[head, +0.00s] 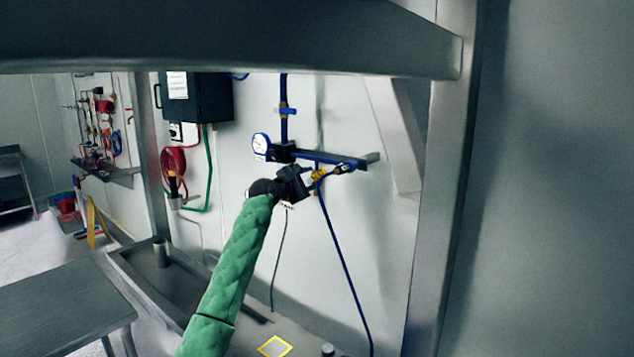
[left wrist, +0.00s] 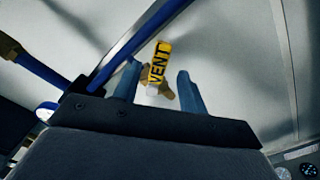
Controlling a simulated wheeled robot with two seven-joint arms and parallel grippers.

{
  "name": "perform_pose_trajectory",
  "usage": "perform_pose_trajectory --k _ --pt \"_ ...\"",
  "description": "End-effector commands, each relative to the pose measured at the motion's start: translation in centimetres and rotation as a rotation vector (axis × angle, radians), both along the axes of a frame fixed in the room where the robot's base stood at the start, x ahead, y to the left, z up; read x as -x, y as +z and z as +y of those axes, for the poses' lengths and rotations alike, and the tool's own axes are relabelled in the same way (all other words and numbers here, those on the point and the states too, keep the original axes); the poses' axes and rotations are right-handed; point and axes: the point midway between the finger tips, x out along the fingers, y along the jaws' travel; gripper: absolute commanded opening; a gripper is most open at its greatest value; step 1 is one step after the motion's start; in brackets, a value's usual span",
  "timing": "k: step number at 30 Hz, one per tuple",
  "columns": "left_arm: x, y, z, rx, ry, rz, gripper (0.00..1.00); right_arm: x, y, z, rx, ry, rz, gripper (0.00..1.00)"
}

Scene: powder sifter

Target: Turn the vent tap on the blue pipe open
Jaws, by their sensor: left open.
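The blue pipe (head: 318,157) runs level along the wall, with a yellow tag (head: 319,174) below its right part. In the left wrist view the tag (left wrist: 159,62) reads VENT, and a brass-coloured piece (left wrist: 169,92), apparently the vent tap, shows partly behind it. The blue pipe (left wrist: 133,44) crosses diagonally there. My left gripper (head: 304,181) is just left of the tag. Its open fingers (left wrist: 156,89) stand on either side of the tag's lower end and the brass piece; I cannot tell whether they touch. My right gripper is not in view.
A round gauge (head: 261,143) sits left of the pipe. A dark control box (head: 205,98) and red hose (head: 174,163) hang further left. A metal beam (head: 230,38) crosses above and a post (head: 440,205) stands right. Blue tubing (head: 341,255) hangs below.

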Motion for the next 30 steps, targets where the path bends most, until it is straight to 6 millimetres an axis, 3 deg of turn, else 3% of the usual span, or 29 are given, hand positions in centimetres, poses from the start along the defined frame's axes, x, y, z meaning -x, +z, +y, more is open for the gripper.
perform_pose_trajectory --k 7,19,22,25,30 --pt "1.8 -0.1 1.4 0.0 0.001 -0.001 0.42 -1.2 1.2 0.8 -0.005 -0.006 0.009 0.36" --pt "2.3 0.0 1.7 0.0 0.001 0.001 0.42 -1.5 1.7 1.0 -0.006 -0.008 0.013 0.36" --pt "2.3 -0.6 1.7 0.0 0.001 0.005 0.22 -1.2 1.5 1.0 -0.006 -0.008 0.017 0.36" --pt "2.4 -3.7 1.6 0.001 0.0 0.031 0.03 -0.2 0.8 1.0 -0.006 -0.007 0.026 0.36" --pt "3.3 -13.4 0.4 0.02 -0.011 0.116 0.0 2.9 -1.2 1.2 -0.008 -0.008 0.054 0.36"
